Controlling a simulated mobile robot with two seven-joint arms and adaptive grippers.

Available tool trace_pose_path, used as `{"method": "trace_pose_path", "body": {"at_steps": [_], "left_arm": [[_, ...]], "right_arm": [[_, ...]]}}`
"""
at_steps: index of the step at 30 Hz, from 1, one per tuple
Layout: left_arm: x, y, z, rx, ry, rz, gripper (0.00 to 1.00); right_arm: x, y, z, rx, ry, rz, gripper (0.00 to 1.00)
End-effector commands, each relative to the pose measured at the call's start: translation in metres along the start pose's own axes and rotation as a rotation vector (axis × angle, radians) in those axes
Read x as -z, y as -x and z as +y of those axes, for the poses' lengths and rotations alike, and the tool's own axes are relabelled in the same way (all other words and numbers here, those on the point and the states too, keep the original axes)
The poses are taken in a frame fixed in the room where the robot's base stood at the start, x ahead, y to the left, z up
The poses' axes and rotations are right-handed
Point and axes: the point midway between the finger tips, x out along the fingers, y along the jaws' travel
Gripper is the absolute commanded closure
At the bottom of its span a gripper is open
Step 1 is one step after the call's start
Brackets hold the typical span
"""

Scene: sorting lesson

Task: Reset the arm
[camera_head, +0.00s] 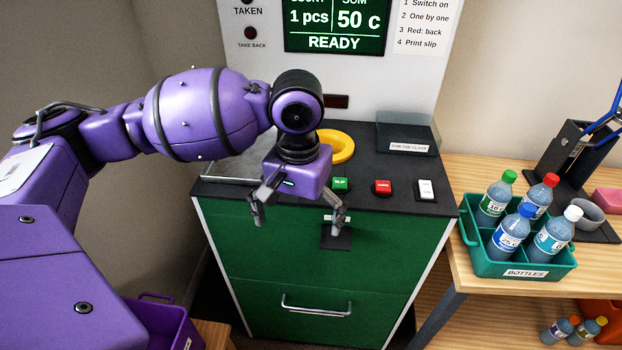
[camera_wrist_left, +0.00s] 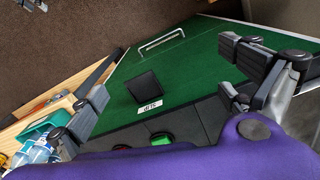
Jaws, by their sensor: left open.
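My left arm, purple with black bands, reaches in from the left in the head view. My left gripper (camera_head: 298,213) is open and empty, with its fingers spread over the front edge of the green machine (camera_head: 290,265). It also shows in the left wrist view (camera_wrist_left: 165,95), with the slip tray (camera_wrist_left: 143,87) between and beyond its fingers. In the head view that small black slip tray (camera_head: 336,238) sits on the machine's front near the right finger.
Green (camera_head: 340,185), red (camera_head: 382,187) and white (camera_head: 426,189) buttons line the black top, near a yellow ring (camera_head: 335,146). The screen (camera_head: 335,25) reads READY, 1 pcs, 50 c. A teal bottle crate (camera_head: 480,263) with several bottles stands on the wooden table at right.

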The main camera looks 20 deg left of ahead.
Motion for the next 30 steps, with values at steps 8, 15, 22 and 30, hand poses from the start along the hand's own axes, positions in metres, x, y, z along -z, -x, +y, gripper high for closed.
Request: {"method": "trace_pose_path", "body": {"at_steps": [8, 15, 22, 30], "left_arm": [[-0.001, -0.001, 0.001, -0.001, -0.003, 0.001, 0.02], [-0.018, -0.041, 0.023, -0.058, -0.107, 0.001, 0.02], [-0.059, -0.112, 0.069, -0.210, -0.277, 0.073, 0.02], [-0.108, -0.165, 0.081, -0.300, -0.281, 0.202, 0.02]], "right_arm": [[-0.001, 0.000, 0.000, 0.000, 0.000, -0.001, 0.60], [-0.006, 0.001, -0.001, 0.003, -0.001, -0.013, 0.60], [-0.006, 0.001, -0.001, 0.002, -0.001, -0.012, 0.60], [-0.006, 0.001, -0.001, 0.002, 0.000, -0.011, 0.60]]}}
